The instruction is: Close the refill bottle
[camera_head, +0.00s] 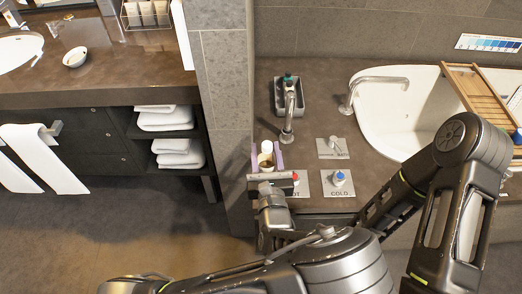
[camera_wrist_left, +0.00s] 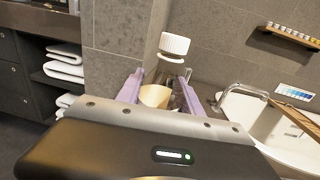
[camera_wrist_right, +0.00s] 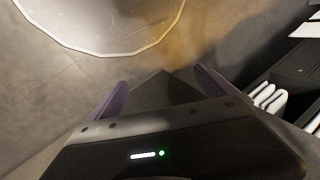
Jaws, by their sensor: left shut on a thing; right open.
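The refill bottle (camera_wrist_left: 156,95) has a white ribbed cap (camera_wrist_left: 174,44) at its top and a cream label. It stands roughly upright between the lavender fingers of my left gripper (camera_wrist_left: 160,92), which is shut on its body. In the head view the bottle's white cap (camera_head: 266,147) shows between the fingers of my left gripper (camera_head: 266,158), at the counter's left edge by the wall. I cannot tell how tightly the cap sits on the neck. My right gripper (camera_wrist_right: 160,95) is open and empty in the right wrist view; I cannot make it out in the head view.
A faucet (camera_head: 288,110), a grey tray (camera_head: 289,97) with a dark bottle, and HOT and COLD (camera_head: 339,179) knobs are close by. A white tub (camera_head: 410,115) with a wooden rack (camera_head: 475,90) is right. A tiled wall (camera_head: 225,90) stands left. A pale disc (camera_wrist_right: 100,20) shows near my right gripper.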

